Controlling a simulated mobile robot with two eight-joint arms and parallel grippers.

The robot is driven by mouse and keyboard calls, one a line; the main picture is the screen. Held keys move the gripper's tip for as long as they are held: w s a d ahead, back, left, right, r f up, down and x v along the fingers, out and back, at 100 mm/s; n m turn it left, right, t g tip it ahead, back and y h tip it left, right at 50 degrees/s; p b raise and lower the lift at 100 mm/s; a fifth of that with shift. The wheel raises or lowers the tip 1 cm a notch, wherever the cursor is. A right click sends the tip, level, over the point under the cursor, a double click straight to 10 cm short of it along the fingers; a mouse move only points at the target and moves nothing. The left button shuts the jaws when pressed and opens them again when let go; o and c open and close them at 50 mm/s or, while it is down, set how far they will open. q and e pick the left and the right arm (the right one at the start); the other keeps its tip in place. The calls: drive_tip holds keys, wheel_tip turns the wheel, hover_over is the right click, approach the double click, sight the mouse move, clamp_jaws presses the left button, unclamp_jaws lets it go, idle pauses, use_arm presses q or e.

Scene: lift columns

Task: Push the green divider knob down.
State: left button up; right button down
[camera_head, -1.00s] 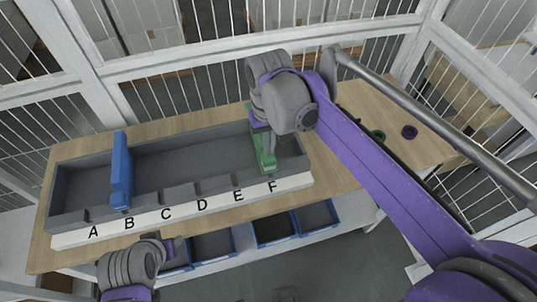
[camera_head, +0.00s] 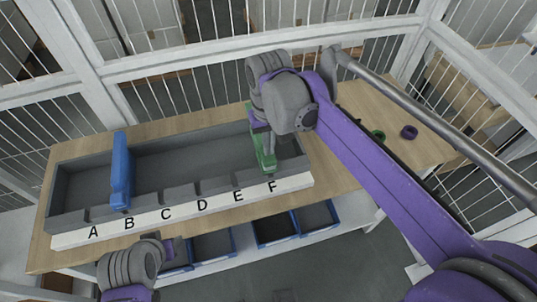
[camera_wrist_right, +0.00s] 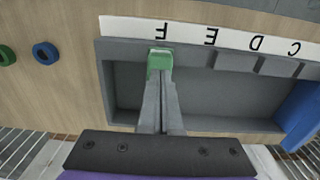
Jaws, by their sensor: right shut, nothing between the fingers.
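The green divider (camera_head: 265,160) stands across the grey trough near slot F. Its green top end also shows in the right wrist view (camera_wrist_right: 160,60). My right gripper (camera_head: 270,143) is shut and empty, pointing down at the green divider. In the right wrist view its closed fingers (camera_wrist_right: 160,88) reach to the green part and overlap it. I cannot tell whether they press on it. My left gripper (camera_head: 175,248) is only partly seen at the lower left, in front of the bench, and its jaws are unclear.
A blue divider (camera_head: 121,170) stands across the grey trough (camera_head: 190,150) near slot B. A white strip lettered A to F (camera_head: 215,205) runs along the front. Blue-edged bins (camera_head: 275,228) sit below. A barred fence stands behind.

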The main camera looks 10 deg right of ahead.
use_arm(q)
drive_tip(key=shift+f, duration=0.1)
use_arm(e)
drive_tip(key=shift+f, duration=0.15)
idle(0.3)
drive_tip(key=shift+f+b, duration=0.95)
drive_tip(key=shift+f, duration=0.6)
use_arm(q)
drive_tip(key=shift+s+f, duration=0.2)
drive_tip(key=shift+f, duration=0.3)
drive_tip(key=shift+s+f, duration=0.15)
drive_tip(key=shift+f, duration=0.3)
use_arm(e)
drive_tip(key=shift+r, duration=0.2)
wheel_tip(320, 180, up, 3)
drive_tip(key=shift+r+p, duration=0.1)
drive_tip(key=shift+p, duration=1.05)
use_arm(q)
wheel_tip(320, 180, up, 7)
drive_tip(key=w+p, duration=0.2)
drive_tip(key=p, duration=0.1)
drive_tip(key=shift+w, duration=0.4)
use_arm(e)
wheel_tip(320, 180, up, 6)
drive_tip(key=shift+w+f, duration=0.1)
drive_tip(key=shift+f, duration=0.1)
use_arm(q)
drive_tip(key=shift+s, duration=0.15)
